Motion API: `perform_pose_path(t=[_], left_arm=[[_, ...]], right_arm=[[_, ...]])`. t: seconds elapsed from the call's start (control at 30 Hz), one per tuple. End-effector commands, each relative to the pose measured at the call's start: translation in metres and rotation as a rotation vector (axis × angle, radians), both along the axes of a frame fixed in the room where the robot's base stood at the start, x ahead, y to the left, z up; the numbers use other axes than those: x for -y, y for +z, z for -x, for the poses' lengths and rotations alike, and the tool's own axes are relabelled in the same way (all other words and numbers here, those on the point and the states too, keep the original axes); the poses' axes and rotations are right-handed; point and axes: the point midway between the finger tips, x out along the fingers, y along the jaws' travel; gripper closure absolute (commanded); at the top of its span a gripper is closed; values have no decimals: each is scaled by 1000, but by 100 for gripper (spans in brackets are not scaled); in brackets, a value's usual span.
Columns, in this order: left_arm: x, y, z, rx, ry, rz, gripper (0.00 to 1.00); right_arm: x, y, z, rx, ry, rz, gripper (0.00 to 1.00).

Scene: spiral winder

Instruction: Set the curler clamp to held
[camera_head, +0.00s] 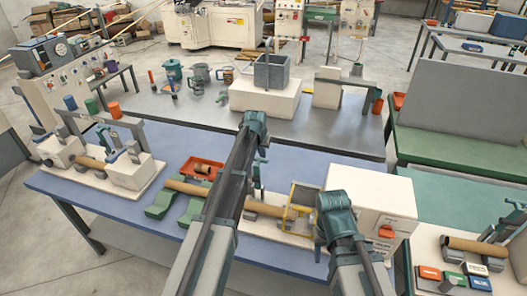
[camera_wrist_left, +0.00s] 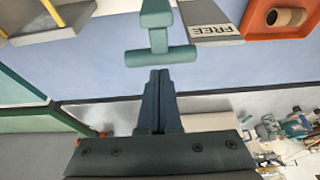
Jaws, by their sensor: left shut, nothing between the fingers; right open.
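A teal T-shaped handle, likely the curler clamp's, (camera_wrist_left: 163,56) stands beside a grey plate marked FREE (camera_wrist_left: 213,28) in the left wrist view. My left gripper (camera_wrist_left: 160,73) is shut and empty, its fingertips just short of the handle's crossbar with a small gap. In the head view my left gripper (camera_head: 257,150) is over the blue bench, and its arm hides part of the machine there. My right gripper (camera_head: 333,205) is open, in front of the white box, beside a yellow frame (camera_head: 301,200); its fingers are mostly hidden by its wrist.
A long brown tube (camera_head: 186,187) lies along the blue bench (camera_head: 75,205). An orange tray (camera_head: 200,168) holds a short roll, which shows in the left wrist view. A white box (camera_head: 375,205) stands at the right end. A grey table (camera_head: 190,105) is behind.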

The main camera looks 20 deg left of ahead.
Motion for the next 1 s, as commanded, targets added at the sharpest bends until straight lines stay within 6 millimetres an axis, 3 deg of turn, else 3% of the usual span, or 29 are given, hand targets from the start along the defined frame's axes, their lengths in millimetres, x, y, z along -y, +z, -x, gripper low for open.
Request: perform_pose_path(t=[0.1,0.77,1.0], left_arm=[[0,5,13,0,0,0,100],[-1,5,25,54,1,2,100],[-1,5,46,159,1,7,100]], right_arm=[[0,5,0,0,0,0,50],[0,0,0,0,0,0,50],[0,-10,0,0,-1,0,50]])
